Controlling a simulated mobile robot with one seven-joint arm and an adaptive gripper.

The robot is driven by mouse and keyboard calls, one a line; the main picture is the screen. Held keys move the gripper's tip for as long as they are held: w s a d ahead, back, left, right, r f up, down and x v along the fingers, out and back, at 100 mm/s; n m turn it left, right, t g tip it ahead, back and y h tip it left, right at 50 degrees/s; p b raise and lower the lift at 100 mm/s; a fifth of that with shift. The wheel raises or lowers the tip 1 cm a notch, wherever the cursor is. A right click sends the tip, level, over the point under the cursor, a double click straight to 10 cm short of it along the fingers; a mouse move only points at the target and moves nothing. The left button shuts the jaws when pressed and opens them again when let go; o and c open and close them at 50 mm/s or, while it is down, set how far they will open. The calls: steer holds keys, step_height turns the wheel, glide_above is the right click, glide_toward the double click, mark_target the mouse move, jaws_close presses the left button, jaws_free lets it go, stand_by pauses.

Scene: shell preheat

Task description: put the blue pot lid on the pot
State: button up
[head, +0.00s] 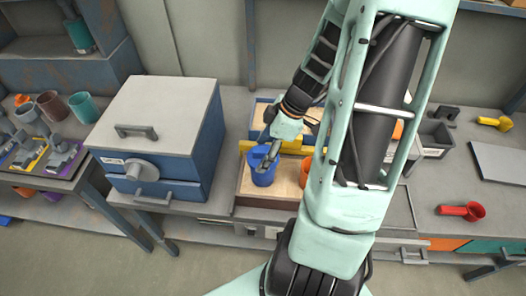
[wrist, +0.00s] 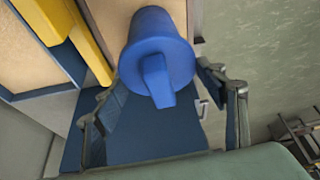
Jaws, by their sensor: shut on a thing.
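A blue cup-shaped piece (head: 263,172) with a projecting handle or tab is at my gripper (head: 268,158), over the wooden tray. In the wrist view the same blue piece (wrist: 158,40) lies between the fingers of my gripper (wrist: 155,85), its tab towards the camera. My gripper is shut on it, with a finger at each side. I cannot tell whether its base touches the tray. I cannot make out a flat pot lid or a pot for certain; my arm hides part of the bench.
The wooden tray (head: 246,189) has a yellow bar (head: 247,146) behind it and an orange piece (head: 305,172) inside. A blue box with a grey top (head: 160,105) stands left. A red ladle-like piece (head: 466,211) lies right, on clear bench.

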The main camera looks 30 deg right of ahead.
steer(key=shift+f+b, duration=0.55)
steer(key=shift+b, duration=0.05)
steer(key=o, duration=0.9)
steer(key=shift+c, duration=0.2)
steer(key=p+v, duration=0.5)
steer(key=v, duration=0.6)
steer(key=shift+p, duration=0.4)
